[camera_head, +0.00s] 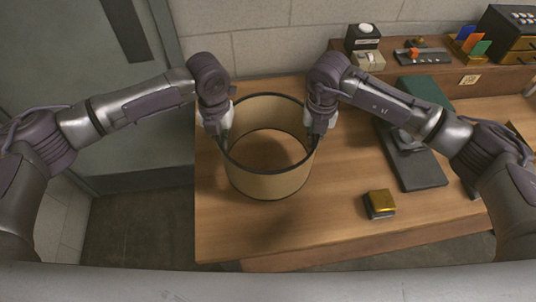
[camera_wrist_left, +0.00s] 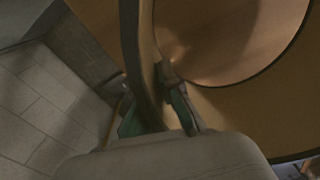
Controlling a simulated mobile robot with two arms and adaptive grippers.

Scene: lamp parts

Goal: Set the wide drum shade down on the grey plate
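The wide drum shade (camera_head: 268,185), a tan open ring with dark rims, is upright over the left part of the wooden table. I cannot tell for sure whether its lower rim touches the wood. My left gripper (camera_head: 223,138) is at its left wall; in the left wrist view its fingers (camera_wrist_left: 158,105) stand on either side of the shade wall (camera_wrist_left: 146,60), closed on it. My right gripper (camera_head: 311,136) is at the right wall and appears closed on it, its fingertips partly hidden. The dark grey plate (camera_head: 424,174) lies right of the shade, partly under my right arm.
A small gold-topped block (camera_head: 380,203) sits between the shade and the plate's front. A dark green flat item (camera_head: 427,92) lies behind the plate. Several small items, a card holder (camera_head: 470,42) and a drawer box (camera_head: 515,40) line the back. The front middle of the table is clear.

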